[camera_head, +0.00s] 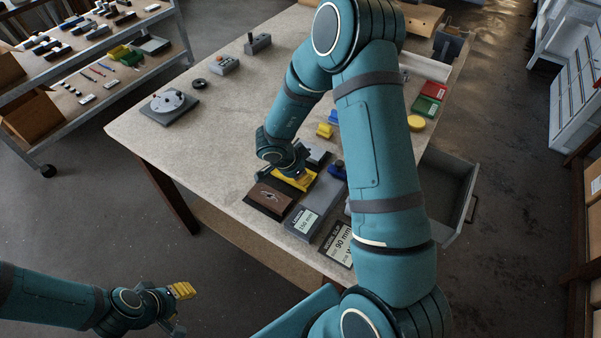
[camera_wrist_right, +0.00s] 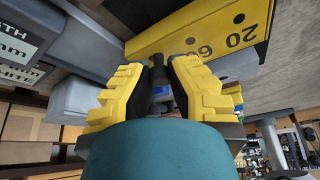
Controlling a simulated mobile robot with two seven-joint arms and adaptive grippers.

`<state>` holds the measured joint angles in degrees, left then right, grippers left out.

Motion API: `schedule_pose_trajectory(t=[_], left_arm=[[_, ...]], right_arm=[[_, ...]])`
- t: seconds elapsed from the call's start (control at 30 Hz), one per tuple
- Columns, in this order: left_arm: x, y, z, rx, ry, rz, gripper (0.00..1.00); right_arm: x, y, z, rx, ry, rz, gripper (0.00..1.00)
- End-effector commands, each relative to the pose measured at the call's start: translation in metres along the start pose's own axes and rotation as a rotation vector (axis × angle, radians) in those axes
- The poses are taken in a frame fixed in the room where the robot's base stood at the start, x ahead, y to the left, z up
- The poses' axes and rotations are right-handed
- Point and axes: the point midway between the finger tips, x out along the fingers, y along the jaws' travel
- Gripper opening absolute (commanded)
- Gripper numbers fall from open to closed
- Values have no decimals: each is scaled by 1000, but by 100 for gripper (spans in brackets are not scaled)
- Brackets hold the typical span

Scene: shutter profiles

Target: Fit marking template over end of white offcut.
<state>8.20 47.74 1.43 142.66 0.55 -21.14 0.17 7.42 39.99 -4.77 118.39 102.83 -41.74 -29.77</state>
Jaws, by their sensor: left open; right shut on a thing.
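The marking template is the yellow block with numbers and dark holes (camera_wrist_right: 220,35) in the right wrist view; it also shows as a yellow piece (camera_head: 288,181) in the head view. My right gripper (camera_wrist_right: 152,68) is shut at it, with a dark part between the yellow fingertips. In the head view this gripper (camera_head: 299,172) is largely hidden by its own wrist. A pale grey-white block (camera_head: 317,155) lies just behind it; I cannot tell if this is the white offcut. My left gripper (camera_head: 180,308) is open and empty, off the table at lower left.
A brown block (camera_head: 268,198) and grey holders labelled 150 mm (camera_head: 305,222) and 90 mm (camera_head: 340,243) stand near the table's front edge. A round grey device (camera_head: 168,104) is at the left. The table's left-middle is clear. An open drawer (camera_head: 452,185) juts out right.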

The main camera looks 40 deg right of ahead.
Motion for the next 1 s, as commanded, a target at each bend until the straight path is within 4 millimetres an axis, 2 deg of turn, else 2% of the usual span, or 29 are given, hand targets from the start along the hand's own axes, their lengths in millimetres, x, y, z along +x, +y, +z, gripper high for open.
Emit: schedule_pose_trajectory(t=[0.17, 0.2, 0.23, 0.53, 0.67, 0.77, 1.0], left_arm=[[1, 0, 0, 0, 0, 0, 41], [1, 0, 0, 0, 0, 0, 41], [1, 0, 0, 0, 0, 0, 41], [1, 0, 0, 0, 0, 0, 41], [1, 0, 0, 0, 0, 0, 41], [1, 0, 0, 0, 0, 0, 41], [1, 0, 0, 0, 0, 0, 41]], right_arm=[[2, 0, 1, 0, 0, 0, 0], [2, 0, 1, 0, 0, 0, 32], [2, 0, 1, 0, 0, 0, 42], [2, 0, 1, 0, 0, 0, 42], [-6, -1, 1, 2, -1, -2, 42], [-21, -1, 1, 1, -1, -5, 42], [-70, -1, 1, 2, -1, -6, 42]])
